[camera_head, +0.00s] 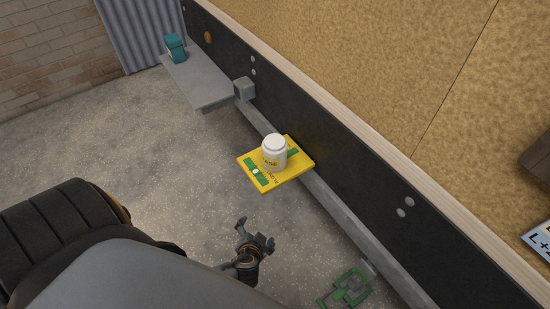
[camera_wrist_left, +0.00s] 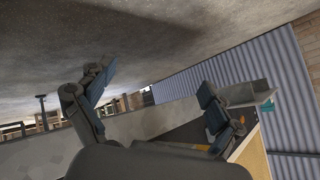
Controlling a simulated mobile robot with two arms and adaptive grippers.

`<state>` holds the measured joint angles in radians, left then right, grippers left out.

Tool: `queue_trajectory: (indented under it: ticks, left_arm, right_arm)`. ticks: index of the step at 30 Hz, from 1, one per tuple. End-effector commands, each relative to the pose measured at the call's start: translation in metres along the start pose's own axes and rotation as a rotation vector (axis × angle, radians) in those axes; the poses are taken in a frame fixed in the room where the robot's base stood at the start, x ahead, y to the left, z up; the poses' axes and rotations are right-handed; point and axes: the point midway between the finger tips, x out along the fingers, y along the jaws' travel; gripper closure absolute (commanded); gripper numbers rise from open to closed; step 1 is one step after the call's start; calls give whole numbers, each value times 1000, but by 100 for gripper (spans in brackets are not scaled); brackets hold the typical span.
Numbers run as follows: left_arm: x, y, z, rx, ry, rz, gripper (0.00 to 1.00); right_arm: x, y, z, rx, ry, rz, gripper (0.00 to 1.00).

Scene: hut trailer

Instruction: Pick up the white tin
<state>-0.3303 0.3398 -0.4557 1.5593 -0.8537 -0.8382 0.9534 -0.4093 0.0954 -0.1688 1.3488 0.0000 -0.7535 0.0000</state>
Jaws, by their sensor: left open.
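My left gripper (camera_head: 257,236) is open and empty, below the board in the head view and apart from the tin. In the left wrist view, the two fingers of my left gripper (camera_wrist_left: 157,103) are spread wide with nothing between them. I cannot make out the tin in the wrist view. My right gripper is not in view.
A grey shelf (camera_head: 203,82) with a teal object (camera_head: 175,47) on it sticks out at the upper left. A grey rail runs along the dark trailer side (camera_head: 340,150). A green frame-like part (camera_head: 345,290) is at the bottom. The concrete floor (camera_head: 130,150) is clear.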

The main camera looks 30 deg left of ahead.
Motion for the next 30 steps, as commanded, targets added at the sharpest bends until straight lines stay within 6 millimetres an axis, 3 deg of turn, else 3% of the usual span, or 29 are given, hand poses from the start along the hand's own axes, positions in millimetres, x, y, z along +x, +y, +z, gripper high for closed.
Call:
queue_trajectory:
  ticks: [1,3,6,12,15,19,30]
  left_arm:
    - [2,0,-23,-59,106,-47,8]
    - [-16,-12,-62,-160,243,-103,8]
    - [-48,-30,-104,-306,414,-155,8]
    - [-102,-58,-146,-529,637,-191,8]
    - [-113,-66,-155,-579,683,-194,8]
    - [-105,-76,-169,-594,699,-196,8]
    - [-57,-97,-202,-590,694,-195,8]
  right_arm:
    - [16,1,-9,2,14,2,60]
    - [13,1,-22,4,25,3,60]
    - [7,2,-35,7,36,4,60]
    - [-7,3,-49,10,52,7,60]
    - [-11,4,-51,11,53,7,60]
    - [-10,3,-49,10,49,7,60]
    - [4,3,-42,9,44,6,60]
